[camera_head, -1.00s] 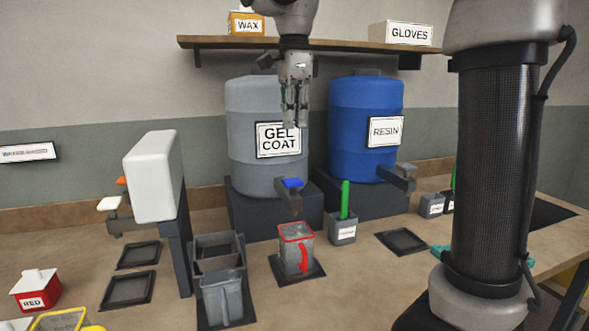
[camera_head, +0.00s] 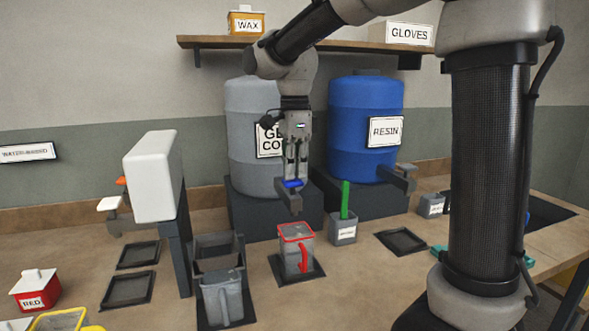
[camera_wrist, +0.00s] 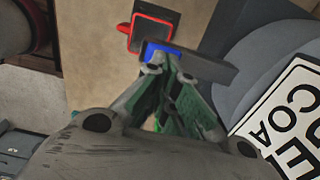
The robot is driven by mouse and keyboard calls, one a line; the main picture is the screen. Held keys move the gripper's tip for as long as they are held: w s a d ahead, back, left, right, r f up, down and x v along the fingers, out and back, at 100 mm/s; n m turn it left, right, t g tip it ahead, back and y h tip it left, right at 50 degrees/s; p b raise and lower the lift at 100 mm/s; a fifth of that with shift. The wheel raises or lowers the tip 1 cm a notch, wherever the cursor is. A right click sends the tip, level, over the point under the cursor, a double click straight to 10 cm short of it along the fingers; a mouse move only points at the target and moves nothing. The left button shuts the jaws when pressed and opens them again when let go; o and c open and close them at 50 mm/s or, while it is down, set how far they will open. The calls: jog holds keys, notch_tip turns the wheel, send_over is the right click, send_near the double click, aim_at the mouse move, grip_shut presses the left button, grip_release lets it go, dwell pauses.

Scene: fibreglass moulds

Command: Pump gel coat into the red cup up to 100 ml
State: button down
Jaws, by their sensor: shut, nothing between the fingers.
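The red cup (camera_head: 296,252), a clear jug with a red rim and handle, stands upright on a dark pad under the gel coat spout. The grey gel coat drum (camera_head: 250,105) stands on a dark block, its label partly hidden behind my arm. Its spout (camera_head: 290,201) has a blue top (camera_head: 292,184). My gripper (camera_head: 295,178) is shut and empty, fingers pointing down at the blue top; I cannot tell whether they touch it. In the wrist view, the fingertips (camera_wrist: 168,66) are by the blue top (camera_wrist: 163,48), with the red-rimmed cup (camera_wrist: 152,28) beyond. The fill level is not clear.
A blue resin drum (camera_head: 365,125) stands right of the gel coat drum. A grey holder with a green stick (camera_head: 344,225) is right of the cup. Grey containers (camera_head: 220,280) and a white dispenser (camera_head: 153,178) stand left. A shelf (camera_head: 340,45) runs above.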

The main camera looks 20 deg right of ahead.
aim_at(295, 180)
notch_tip(295, 180, down, 4)
jog(key=shift+r, duration=0.2)
jog(key=shift+s+f, duration=0.15)
dwell(2.4)
